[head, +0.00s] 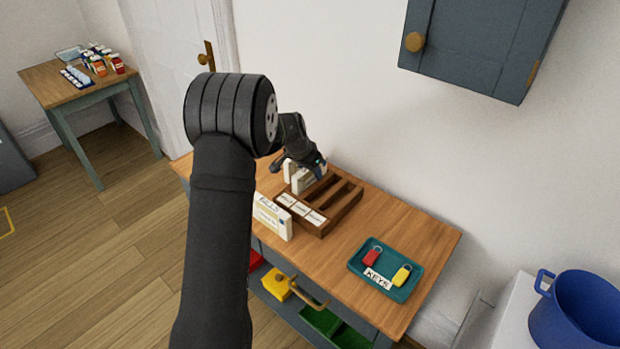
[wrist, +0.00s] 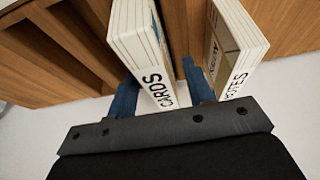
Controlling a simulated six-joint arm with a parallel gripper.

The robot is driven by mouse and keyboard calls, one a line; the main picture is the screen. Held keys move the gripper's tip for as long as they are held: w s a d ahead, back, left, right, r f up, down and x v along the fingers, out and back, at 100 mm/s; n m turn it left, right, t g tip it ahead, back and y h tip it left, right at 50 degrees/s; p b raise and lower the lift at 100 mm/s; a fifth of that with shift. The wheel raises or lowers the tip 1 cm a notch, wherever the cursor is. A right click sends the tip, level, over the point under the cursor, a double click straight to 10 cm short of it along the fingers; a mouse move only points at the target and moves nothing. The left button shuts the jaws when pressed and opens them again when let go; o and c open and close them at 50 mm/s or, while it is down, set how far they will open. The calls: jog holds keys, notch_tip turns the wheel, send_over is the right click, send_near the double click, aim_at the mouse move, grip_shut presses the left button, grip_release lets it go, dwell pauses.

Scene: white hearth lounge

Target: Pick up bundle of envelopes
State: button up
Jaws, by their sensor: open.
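My gripper (head: 299,165) is over the back left of the wooden table (head: 415,240), close above two pale bundles. In the wrist view my gripper (wrist: 161,86) has its blue fingers apart. A white layered bundle marked CARDS (wrist: 140,35) lies between them, with its lower end reaching toward the palm. A second bundle, marked NOTES (wrist: 240,40), stands to the right, beyond the right finger. Another pale bundle (head: 272,217) with a printed label stands at the table's front left edge. I cannot tell if the fingers touch the CARDS bundle.
A brown wooden sorter (head: 341,213) with long slots and white labels stands right beside the bundles. A teal tray (head: 407,289) holds red and yellow key tags. A blue pot (head: 575,315) is at far right. A wall cabinet (head: 470,45) hangs above. Table between sorter and tray is clear.

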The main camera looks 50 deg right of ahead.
jog(key=shift+f, duration=0.25)
grip_shut()
dwell(0.3)
jog(key=shift+r, duration=0.1)
